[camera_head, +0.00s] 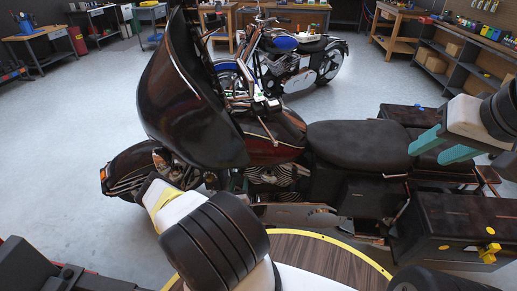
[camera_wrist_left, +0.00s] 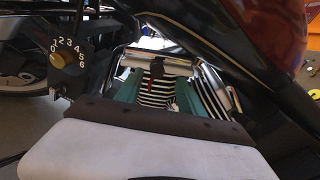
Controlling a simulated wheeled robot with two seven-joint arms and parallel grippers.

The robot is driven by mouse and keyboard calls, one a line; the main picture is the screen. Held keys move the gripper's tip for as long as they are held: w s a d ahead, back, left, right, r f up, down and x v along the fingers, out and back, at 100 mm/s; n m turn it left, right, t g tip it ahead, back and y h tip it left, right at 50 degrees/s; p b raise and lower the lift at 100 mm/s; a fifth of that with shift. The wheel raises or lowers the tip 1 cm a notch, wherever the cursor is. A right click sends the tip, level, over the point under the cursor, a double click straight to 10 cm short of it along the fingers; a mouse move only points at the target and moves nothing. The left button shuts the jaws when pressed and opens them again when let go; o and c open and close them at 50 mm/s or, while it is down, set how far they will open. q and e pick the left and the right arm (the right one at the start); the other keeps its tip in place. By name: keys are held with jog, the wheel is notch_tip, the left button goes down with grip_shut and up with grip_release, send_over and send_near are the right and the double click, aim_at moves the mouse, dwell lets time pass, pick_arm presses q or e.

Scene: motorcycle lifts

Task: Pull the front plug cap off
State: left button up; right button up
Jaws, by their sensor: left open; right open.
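A small dark piece that looks like the front plug cap (camera_wrist_left: 156,68) shows in the left wrist view, in front of the silver-and-black engine fins (camera_wrist_left: 158,92). My left gripper (camera_wrist_left: 163,82) is open, with one teal finger on each side of it; I cannot tell whether either finger touches it. In the head view my left wrist and cuff hide most of that gripper, beside the engine (camera_head: 272,176) of the dark motorcycle (camera_head: 350,145). My right gripper (camera_head: 428,152) is open and empty above the motorcycle's rear, behind the seat.
The large dark fairing (camera_head: 185,95) rises beyond my left arm. A side case with a yellow latch (camera_head: 489,253) is below my right gripper. A blue motorcycle (camera_head: 285,52) stands behind.

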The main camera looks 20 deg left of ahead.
aim_at(241, 172)
pick_arm(q)
jog(key=x, duration=0.8)
jog(key=shift+w+a+f, duration=0.1)
jog(key=shift+a+f, duration=0.15)
grip_shut()
dwell(1.1)
